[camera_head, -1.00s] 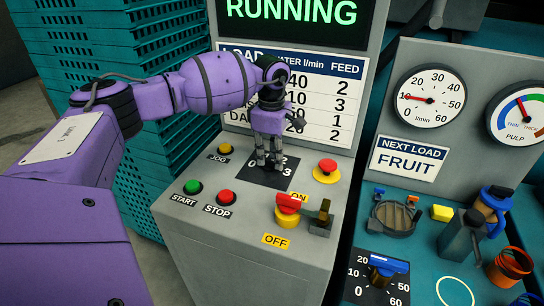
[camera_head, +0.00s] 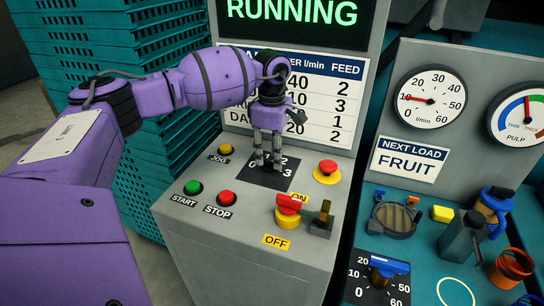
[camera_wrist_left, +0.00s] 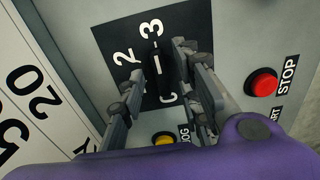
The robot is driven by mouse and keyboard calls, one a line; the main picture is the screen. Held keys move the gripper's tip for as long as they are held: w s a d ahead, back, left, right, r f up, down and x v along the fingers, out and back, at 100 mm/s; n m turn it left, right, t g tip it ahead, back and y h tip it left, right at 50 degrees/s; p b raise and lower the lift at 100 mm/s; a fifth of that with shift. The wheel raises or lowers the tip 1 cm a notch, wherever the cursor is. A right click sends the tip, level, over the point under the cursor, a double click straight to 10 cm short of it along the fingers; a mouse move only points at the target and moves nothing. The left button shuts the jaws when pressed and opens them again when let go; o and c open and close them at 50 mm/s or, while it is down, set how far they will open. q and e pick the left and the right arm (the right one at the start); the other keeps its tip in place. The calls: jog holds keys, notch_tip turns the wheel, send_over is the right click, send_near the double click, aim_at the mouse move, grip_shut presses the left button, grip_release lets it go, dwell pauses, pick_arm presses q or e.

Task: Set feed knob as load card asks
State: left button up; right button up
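My left gripper (camera_head: 267,163) points down over the black feed dial plate (camera_head: 246,172) on the grey control panel. In the left wrist view, the gripper's fingers (camera_wrist_left: 160,78) stand apart on either side of the black feed knob (camera_wrist_left: 160,62), with a visible gap on the left; contact on the right cannot be told. The numbers 2 and 3 show on the plate; part of the scale is hidden by a finger. The load card (camera_head: 325,95) has water and feed columns; my arm hides most row names. A sign (camera_head: 407,159) reads NEXT LOAD FRUIT. My right gripper is out of view.
Near the knob are the yellow JOG button (camera_head: 225,149), green START button (camera_head: 193,187), red STOP button (camera_head: 227,197), a red mushroom button (camera_head: 327,170) and a red-handled ON/OFF switch (camera_head: 288,207). The screen (camera_head: 290,15) reads RUNNING. Teal crates (camera_head: 120,60) stand left.

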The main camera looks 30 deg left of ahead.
aim_at(272, 161)
pick_arm(q)
notch_tip(272, 161, up, 11)
dwell(0.3)
jog(key=shift+f, duration=0.15)
dwell(0.3)
